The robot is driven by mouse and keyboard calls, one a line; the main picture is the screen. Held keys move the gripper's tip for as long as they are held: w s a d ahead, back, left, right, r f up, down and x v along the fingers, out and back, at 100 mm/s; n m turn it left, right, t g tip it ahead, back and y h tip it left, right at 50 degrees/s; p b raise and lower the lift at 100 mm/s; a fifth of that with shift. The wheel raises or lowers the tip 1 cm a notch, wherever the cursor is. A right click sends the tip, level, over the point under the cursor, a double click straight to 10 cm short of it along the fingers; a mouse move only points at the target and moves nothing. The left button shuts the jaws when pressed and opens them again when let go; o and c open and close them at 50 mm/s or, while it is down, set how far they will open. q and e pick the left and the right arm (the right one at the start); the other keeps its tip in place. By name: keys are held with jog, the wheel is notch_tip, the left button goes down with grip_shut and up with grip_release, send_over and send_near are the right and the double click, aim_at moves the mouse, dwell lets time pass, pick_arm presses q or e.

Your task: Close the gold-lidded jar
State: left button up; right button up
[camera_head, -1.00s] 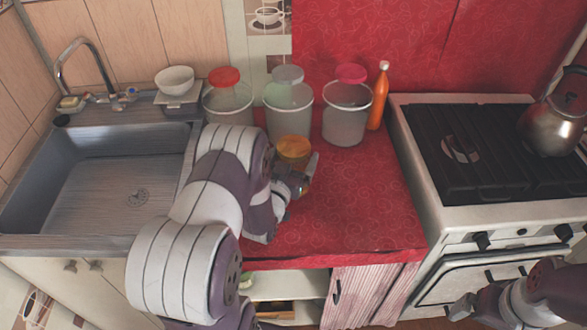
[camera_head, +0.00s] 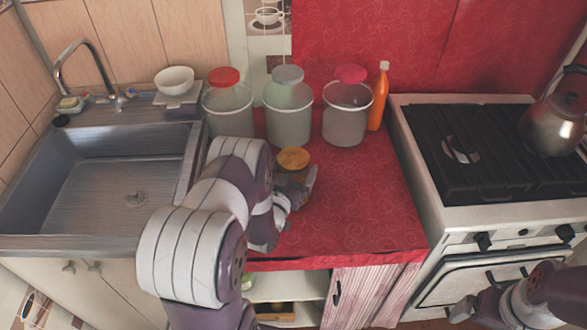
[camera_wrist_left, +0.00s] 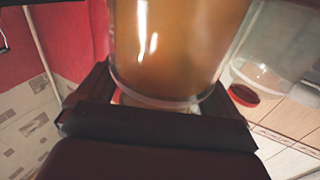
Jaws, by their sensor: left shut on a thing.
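The gold-lidded jar (camera_head: 290,181) is above the red counter, in front of the clear jars. Its round gold lid (camera_head: 293,158) shows at its top; whether it is fully seated I cannot tell. My left gripper (camera_head: 300,188) is shut on the jar, with one finger showing along its right side. My arm hides part of the jar. In the left wrist view, the jar (camera_wrist_left: 180,45) is an amber, glossy body with a clear rim, between my dark fingers (camera_wrist_left: 160,105). My right gripper (camera_head: 465,307) is at the lower right, far from the jar, its jaws unclear.
Clear jars with a red lid (camera_head: 224,76), a grey lid (camera_head: 287,74) and a pink lid (camera_head: 351,73) stand behind. An orange bottle (camera_head: 378,98) is beside them. The sink (camera_head: 90,185) is left, the stove (camera_head: 465,150) right. The red counter (camera_head: 365,205) is clear at right.

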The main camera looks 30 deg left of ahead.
pick_arm(q)
jog(key=o, duration=1.7)
jog(key=shift+r+p, duration=0.3)
jog(key=shift+p, duration=0.05)
jog(key=s+d, duration=0.2)
jog(key=s, duration=1)
jog(key=shift+f, duration=0.2)
jog(key=shift+a, duration=0.1)
